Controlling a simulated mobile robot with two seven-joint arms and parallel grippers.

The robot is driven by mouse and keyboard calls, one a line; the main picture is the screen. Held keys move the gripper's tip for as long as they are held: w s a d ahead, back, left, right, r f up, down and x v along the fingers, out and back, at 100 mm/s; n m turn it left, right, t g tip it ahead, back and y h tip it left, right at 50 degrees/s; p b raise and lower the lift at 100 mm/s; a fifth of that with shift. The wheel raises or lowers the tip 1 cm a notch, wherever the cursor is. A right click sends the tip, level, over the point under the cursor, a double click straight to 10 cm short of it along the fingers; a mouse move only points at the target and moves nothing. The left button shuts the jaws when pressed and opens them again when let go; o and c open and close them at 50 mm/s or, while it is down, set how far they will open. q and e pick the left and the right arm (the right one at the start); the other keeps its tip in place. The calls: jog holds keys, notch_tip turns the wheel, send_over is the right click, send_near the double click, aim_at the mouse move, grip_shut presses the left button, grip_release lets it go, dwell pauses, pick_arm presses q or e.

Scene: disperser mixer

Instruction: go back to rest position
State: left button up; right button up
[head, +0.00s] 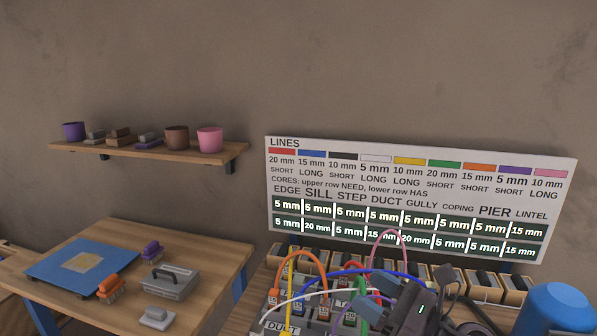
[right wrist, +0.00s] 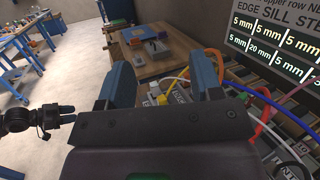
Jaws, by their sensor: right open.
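My right gripper (head: 373,296) is in the lower right of the head view, over the bench with the coloured cables. Its two blue-padded fingers are apart. In the right wrist view my right gripper (right wrist: 162,82) shows nothing held between the fingers. Cables and labelled grey blocks lie close beyond and below it; whether it touches a cable I cannot tell. A black jointed part (right wrist: 38,120) at the left edge of the right wrist view looks like my left gripper; its jaws are too small to read. The head view does not show my left gripper.
A labelled board (head: 420,200) stands behind the cable bench. A blue rounded object (head: 555,308) is at the right. A wooden table (head: 205,250) at left carries a blue mat (head: 50,268), brushes and a grey box (head: 165,283). A wall shelf (head: 150,150) holds pots.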

jog(key=s+d+f+m+t+h, duration=0.1)
jog(key=s+d+f+m+h, duration=0.15)
jog(key=d+m+h, duration=0.6)
jog(key=s+d+f+m+t+h, duration=0.15)
jog(key=f+m+h, duration=0.25)
jog(key=m, duration=1)
jog(key=s+d+f+m+t+h, duration=0.1)
jog(key=s+d+f+m+h, duration=0.4)
jog(key=m, duration=0.7)
jog(key=s+f+m+g, duration=0.4)
jog(key=s+m+g, duration=0.2)
jog(key=s, duration=0.3)
jog(key=s+f+m+g, duration=0.5)
jog(key=s+m+g, duration=0.1)
jog(key=s+m, duration=0.15)
jog(key=w+f+t+b, duration=0.2)
jog(key=f+b, duration=0.3)
jog(key=f, duration=0.6)
jog(key=w+f+n+t+y+b, duration=0.1)
jog(key=w+f+t+b, duration=0.2)
jog(key=f, duration=0.7)
jog(key=shift+w+a+f+t+b, duration=0.15)
jog(key=shift+f+t+b, duration=0.25)
jog(key=shift+t+b, duration=0.75)
